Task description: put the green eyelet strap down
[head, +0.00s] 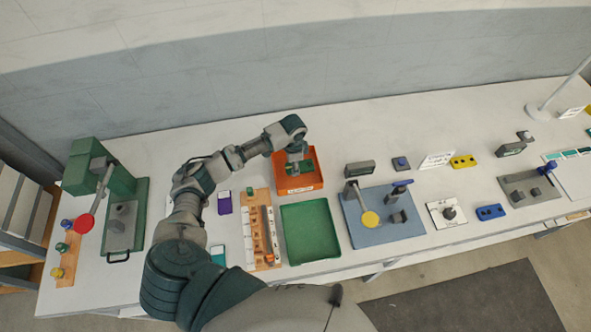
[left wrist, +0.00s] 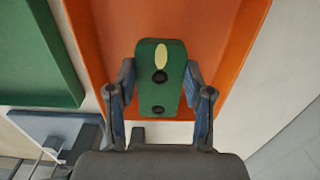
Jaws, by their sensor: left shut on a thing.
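The green eyelet strap (left wrist: 160,100) is held between the two fingers of my left gripper (left wrist: 160,85) in the left wrist view. It shows a pale yellow oval and two dark holes. In the head view my left gripper (head: 295,168) is over the orange tray (head: 314,172), pointing down, and the strap is too small to make out there. The orange tray also shows behind the strap in the left wrist view (left wrist: 105,30). I cannot tell whether the strap touches the tray floor. My right gripper is not in view.
An empty green tray (head: 310,232) lies in front of the orange one. A wooden rack with small parts (head: 250,245) is at its left. A blue press base (head: 365,230) with a yellow-ended lever is to the right. A green press (head: 122,200) stands far left.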

